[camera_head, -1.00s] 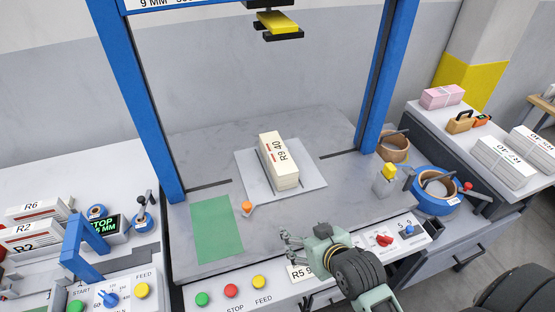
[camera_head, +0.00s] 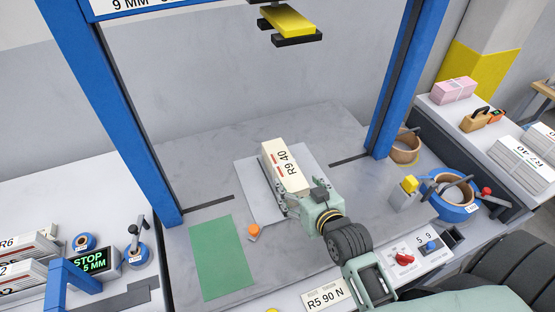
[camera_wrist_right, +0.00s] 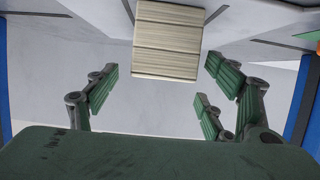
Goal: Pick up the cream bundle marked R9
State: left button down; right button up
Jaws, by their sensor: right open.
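The cream bundle marked R9 40 (camera_head: 285,166) lies on a pale square plate (camera_head: 256,197) in the middle of the grey bench, under the blue frame. My right gripper (camera_head: 287,205) is at the bundle's near end, partly covering that end in the head view. In the right wrist view the bundle's layered end (camera_wrist_right: 168,42) shows ahead, between the open fingers of the right gripper (camera_wrist_right: 165,88), with room on both sides. The fingers look empty. I cannot tell from these frames whether any finger touches the bundle. My left gripper is not in view.
A yellow and black press head (camera_head: 287,24) hangs above, between blue posts (camera_head: 135,115). A green mat (camera_head: 222,257) and an orange knob (camera_head: 253,230) lie left of the plate. A tape roll (camera_head: 452,208) and a yellow-topped block (camera_head: 405,192) stand at right.

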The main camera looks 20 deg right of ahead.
aim_at(295, 181)
jog(key=shift+w, duration=0.35)
jog(key=shift+w+f, duration=0.1)
jog(key=shift+w, duration=0.2)
jog(key=shift+p+x, duration=0.35)
jog(key=shift+x, duration=0.6)
jog(key=p+x, duration=0.1)
jog(key=x, duration=0.3)
jog(key=shift+w+a, duration=0.1)
jog(key=shift+w, duration=0.25)
jog(key=shift+w+f, duration=0.15)
jog(key=c, duration=1.9)
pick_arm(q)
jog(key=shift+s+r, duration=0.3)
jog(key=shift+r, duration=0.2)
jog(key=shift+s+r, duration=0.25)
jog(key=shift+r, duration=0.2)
pick_arm(e)
grip_shut()
